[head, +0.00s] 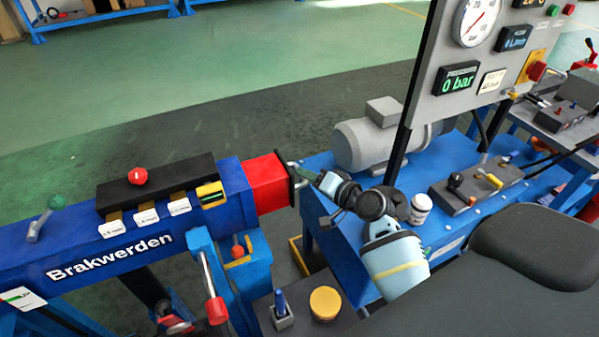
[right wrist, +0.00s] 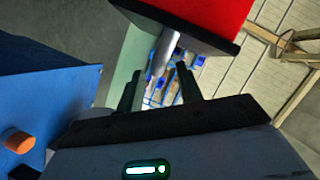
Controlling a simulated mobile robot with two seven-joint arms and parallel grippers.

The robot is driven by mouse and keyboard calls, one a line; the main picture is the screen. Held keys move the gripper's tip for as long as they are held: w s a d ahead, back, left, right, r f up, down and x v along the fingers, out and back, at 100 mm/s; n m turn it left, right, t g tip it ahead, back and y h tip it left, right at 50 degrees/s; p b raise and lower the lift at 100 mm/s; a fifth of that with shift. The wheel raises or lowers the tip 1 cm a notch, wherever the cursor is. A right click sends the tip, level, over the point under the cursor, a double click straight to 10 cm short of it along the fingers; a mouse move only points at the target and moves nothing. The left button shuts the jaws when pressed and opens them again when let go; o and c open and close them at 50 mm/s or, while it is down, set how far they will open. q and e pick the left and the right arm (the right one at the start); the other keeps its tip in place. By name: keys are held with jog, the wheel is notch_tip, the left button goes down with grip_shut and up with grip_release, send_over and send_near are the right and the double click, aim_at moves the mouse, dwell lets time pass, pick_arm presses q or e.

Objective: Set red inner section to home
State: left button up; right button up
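The red inner section (head: 268,183) sticks out a short way from the right end of the blue boom marked "Brakwerden" (head: 120,240). It ends in a black plate, also seen in the right wrist view with the red section (right wrist: 205,18). A grey metal rod (right wrist: 165,50) projects from this plate. My right gripper (head: 302,172) is at the plate's outer side. In the right wrist view its fingers (right wrist: 158,74) are apart, with the rod's end at or just beyond the gap between the tips; contact cannot be told. My left gripper is not in view.
A black panel (head: 160,182) with a red knob lies on the boom. A red-handled lever (head: 214,300) stands below it. Open green floor lies behind.

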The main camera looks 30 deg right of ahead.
jog(key=shift+x, duration=2)
grip_shut()
